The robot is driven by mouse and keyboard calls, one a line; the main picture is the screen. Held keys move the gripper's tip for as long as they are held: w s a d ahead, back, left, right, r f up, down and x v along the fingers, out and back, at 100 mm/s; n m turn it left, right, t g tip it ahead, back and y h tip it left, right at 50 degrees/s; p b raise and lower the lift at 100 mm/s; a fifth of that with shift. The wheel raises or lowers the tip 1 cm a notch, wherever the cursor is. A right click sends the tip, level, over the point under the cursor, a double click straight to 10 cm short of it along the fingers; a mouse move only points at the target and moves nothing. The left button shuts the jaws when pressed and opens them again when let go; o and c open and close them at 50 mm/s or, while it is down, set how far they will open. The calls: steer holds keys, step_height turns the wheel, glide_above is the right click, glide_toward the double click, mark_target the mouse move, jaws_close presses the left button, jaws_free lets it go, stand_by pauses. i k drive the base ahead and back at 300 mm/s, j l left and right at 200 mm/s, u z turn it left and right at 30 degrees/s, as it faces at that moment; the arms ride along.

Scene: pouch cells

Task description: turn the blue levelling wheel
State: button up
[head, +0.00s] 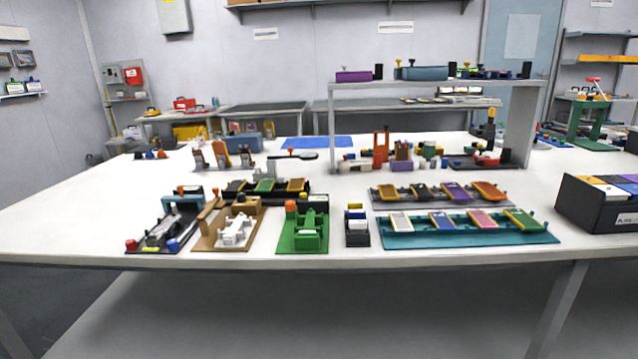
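A small round blue knob (173,245) sits at the front right corner of a black fixture (150,249) at the table's front left. It looks like the blue levelling wheel, but it is too small to be sure. A red knob (131,245) sits at the fixture's front left corner. A blue block with orange pieces (188,191) stands at the fixture's back. My gripper is not in view, and nothing touches the blue knob.
A tan fixture with a white part (232,235) and a green fixture (302,240) stand close on the right. A teal tray (398,240) of pouch cells lies further right. A white raised shelf (420,85) stands behind. The white table (60,225) is bare at far left.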

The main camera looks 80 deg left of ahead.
mark_target(173, 246)
steer(key=u, duration=2.55)
